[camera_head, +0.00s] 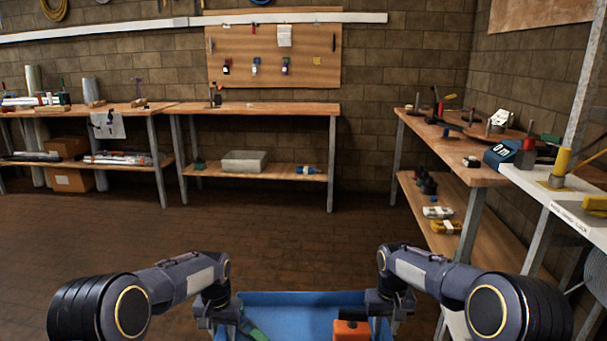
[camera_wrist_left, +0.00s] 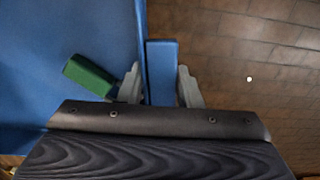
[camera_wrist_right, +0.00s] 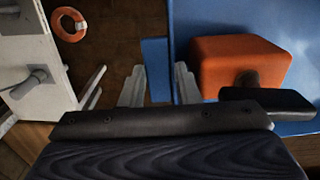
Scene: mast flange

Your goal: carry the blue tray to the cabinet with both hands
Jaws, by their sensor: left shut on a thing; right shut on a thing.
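The blue tray (camera_head: 300,312) is at the bottom middle of the head view, between my two arms, its near part cut off by the frame. My left gripper (camera_wrist_left: 160,85) is shut on the tray's left side, one finger on each side of a blue upright piece. My right gripper (camera_wrist_right: 160,85) is shut on the tray's right side in the same way. In the tray are an orange block-shaped thing with a dark part (camera_wrist_right: 238,62) near the right gripper and a green thing (camera_wrist_left: 88,76) near the left gripper. No cabinet is clearly identifiable.
A wooden workbench (camera_head: 262,108) stands at the back wall, with another along the right wall (camera_head: 455,150). A white-topped bench (camera_head: 550,185) is close on the right. An orange ring (camera_wrist_right: 69,24) lies beyond it in the right wrist view. The brown floor (camera_head: 250,235) ahead is clear.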

